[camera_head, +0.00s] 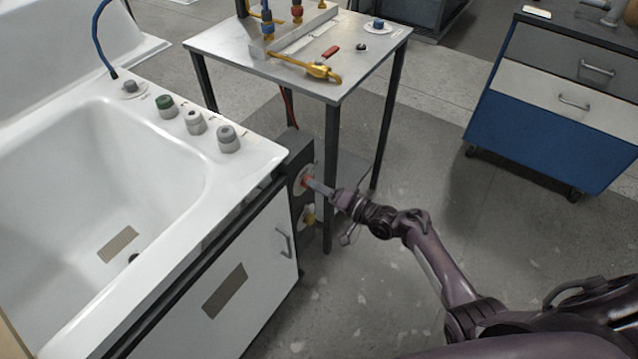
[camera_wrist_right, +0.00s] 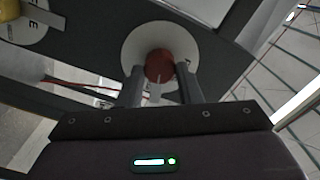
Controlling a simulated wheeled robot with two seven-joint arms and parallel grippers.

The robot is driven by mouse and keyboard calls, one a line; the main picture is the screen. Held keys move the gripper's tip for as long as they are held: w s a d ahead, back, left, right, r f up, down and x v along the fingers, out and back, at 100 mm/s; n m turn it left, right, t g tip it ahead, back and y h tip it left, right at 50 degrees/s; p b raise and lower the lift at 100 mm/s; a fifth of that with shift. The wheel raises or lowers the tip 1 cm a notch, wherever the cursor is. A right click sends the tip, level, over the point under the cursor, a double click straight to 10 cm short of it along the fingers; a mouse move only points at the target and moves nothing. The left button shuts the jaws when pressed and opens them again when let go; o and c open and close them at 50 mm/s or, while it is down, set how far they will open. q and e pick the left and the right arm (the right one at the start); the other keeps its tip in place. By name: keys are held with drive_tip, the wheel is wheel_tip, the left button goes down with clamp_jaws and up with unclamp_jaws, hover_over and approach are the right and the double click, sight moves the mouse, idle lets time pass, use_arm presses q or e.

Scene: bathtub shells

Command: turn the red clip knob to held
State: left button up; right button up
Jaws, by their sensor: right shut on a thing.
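The red clip knob (camera_wrist_right: 159,66) sits on a round white dial plate (camera_wrist_right: 136,46) on a dark panel. In the right wrist view a pale pointer mark runs down from the knob's lower edge. My right gripper (camera_wrist_right: 158,85) is shut on the red knob, one finger on each side. In the head view my right gripper (camera_head: 318,187) reaches in from the right to the panel at the tub's end. There the red knob (camera_head: 305,182) is mostly hidden by the fingers. The lettering on its dial cannot be read. My left gripper is not in view.
A yellow knob (camera_head: 309,216) is below on the same dark panel. The white tub (camera_head: 150,150) with its cabinet (camera_head: 225,265) stands at left. A metal table (camera_head: 225,45) with tools stands just behind the panel. A blue drawer cabinet (camera_head: 530,140) is at right; open floor lies between.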

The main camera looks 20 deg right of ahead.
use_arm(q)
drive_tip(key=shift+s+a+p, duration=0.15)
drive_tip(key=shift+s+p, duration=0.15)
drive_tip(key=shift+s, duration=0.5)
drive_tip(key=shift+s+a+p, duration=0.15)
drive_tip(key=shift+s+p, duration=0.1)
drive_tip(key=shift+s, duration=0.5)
use_arm(e)
drive_tip(key=shift+m, duration=1.8)
drive_tip(key=o, duration=1)
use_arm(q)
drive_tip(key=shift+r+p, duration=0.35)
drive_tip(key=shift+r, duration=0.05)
use_arm(e)
drive_tip(key=v, duration=0.7)
drive_tip(key=shift+s+d, duration=0.3)
